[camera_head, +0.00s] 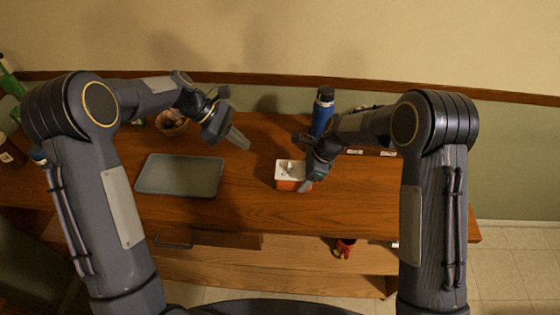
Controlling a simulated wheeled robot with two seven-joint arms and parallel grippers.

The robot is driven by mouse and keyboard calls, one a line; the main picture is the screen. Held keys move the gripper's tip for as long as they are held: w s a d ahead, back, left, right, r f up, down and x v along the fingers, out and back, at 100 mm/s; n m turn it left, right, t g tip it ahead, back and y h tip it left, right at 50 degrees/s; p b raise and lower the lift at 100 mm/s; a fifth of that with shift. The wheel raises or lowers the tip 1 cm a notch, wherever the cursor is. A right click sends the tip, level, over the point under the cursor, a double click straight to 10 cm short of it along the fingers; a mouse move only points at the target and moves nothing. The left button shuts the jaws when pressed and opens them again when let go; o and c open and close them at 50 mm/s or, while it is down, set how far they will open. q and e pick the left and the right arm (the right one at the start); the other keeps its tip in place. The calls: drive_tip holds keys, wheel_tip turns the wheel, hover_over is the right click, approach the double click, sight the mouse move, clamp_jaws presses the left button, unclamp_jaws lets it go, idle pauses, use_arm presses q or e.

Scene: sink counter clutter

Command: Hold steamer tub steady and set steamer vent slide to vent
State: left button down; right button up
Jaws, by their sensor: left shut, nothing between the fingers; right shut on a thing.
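The steamer tub (286,184) is a small orange-red box with a white lid, standing on the wooden counter right of centre. A small pale grey part shows on the lid (289,167); it looks like the vent slide, but its setting is too small to tell. My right gripper (309,185) is at the tub's right side, shut on the tub, with the tub's right edge partly hidden by it. My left gripper (240,139) is shut and empty, held above the counter to the upper left of the tub, apart from it.
A grey-green tray (180,176) lies left of the tub. A blue bottle with a dark cap (322,112) stands close behind my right gripper. A brown bowl (171,123) is at the back left. A red mug (345,247) sits on the lower shelf. Counter between tray and tub is clear.

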drive_tip(key=shift+d, duration=0.1)
use_arm(q)
drive_tip(key=shift+s+a+n+t, duration=0.15)
drive_tip(key=shift+a+n+t, duration=0.15)
drive_tip(key=shift+a+n, duration=0.25)
approach(278, 168)
drive_tip(key=x, duration=0.4)
drive_tip(key=d, duration=0.1)
drive_tip(key=d+f, duration=0.1)
drive_tip(key=d, duration=0.1)
drive_tip(key=shift+d, duration=0.5)
